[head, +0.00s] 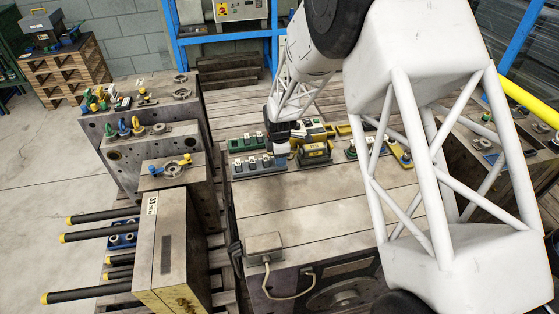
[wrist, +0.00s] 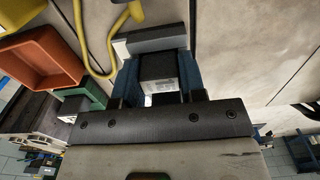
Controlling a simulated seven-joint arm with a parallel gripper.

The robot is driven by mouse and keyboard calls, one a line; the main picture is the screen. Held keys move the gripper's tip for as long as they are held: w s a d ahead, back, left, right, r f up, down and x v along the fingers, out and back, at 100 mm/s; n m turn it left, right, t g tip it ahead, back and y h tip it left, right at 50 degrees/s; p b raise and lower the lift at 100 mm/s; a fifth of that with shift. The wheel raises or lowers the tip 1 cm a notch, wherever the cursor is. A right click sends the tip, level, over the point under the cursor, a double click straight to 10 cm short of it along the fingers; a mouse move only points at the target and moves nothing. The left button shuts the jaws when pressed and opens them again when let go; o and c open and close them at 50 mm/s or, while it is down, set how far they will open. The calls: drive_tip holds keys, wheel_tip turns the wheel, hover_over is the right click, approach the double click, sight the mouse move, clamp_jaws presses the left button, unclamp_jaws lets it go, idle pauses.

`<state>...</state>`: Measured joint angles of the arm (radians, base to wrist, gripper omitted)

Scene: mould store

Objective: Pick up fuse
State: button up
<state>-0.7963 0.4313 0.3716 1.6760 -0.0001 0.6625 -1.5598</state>
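In the wrist view, a dark block with a pale label (wrist: 158,66) lies between the two blue finger pads of my gripper (wrist: 160,80); it may be the fuse. The pads stand close on both sides of it, but I cannot tell whether they touch it. In the head view, my gripper (head: 282,150) points down at the back of the large mould block's wooden-looking top, by the right end of a blue holder with white-topped parts (head: 252,164). The fingertips are small there, and no fuse can be made out between them.
A grey box with a cable (head: 265,243) sits at the front. The top's middle (head: 300,205) is clear. The wrist view shows an orange bin (wrist: 45,60).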

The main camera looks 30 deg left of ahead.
drive_tip(key=shift+c, duration=0.9)
drive_tip(key=shift+r, duration=0.15)
drive_tip(key=shift+r, duration=0.75)
wheel_tip(320, 180, up, 2)
drive_tip(key=shift+s+d, duration=0.1)
drive_tip(key=s+d+r, duration=0.1)
drive_tip(key=s+d, duration=1)
drive_tip(key=shift+r, duration=0.15)
drive_tip(key=shift+s, duration=0.1)
drive_tip(key=w+a+r, duration=0.3)
drive_tip(key=w+a, duration=1.6)
drive_tip(key=w, duration=0.3)
drive_tip(key=shift+w+a, duration=0.35)
drive_tip(key=shift+a, duration=0.05)
drive_tip(key=shift+f, duration=0.15)
